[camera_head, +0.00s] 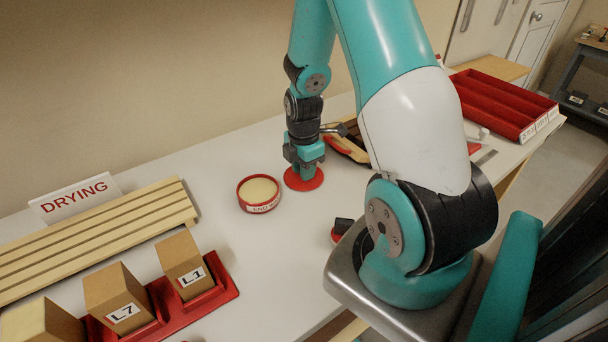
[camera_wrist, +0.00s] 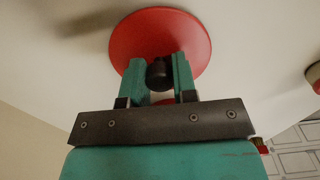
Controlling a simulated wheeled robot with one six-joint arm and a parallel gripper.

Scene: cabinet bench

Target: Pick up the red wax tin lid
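The red wax tin lid (camera_head: 293,183) is a flat red disc under my gripper (camera_head: 306,169), at the middle of the bench in the head view. In the wrist view the lid (camera_wrist: 160,28) shows a dark round knob (camera_wrist: 158,75) at its centre. My gripper's fingers (camera_wrist: 158,68) stand on both sides of the knob and appear to touch it, so it looks shut on the lid. Whether the lid rests on the bench or hangs just above it I cannot tell. The open red tin (camera_head: 260,193) with pale yellow wax stands left of the lid.
A slatted wooden rack (camera_head: 110,232) with a DRYING sign (camera_head: 75,196) lies left. Boxes stand in a red holder (camera_head: 222,290) at front left. A small red item with a dark top (camera_head: 342,229) lies near my base. A red compartment tray (camera_head: 505,100) is at back right.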

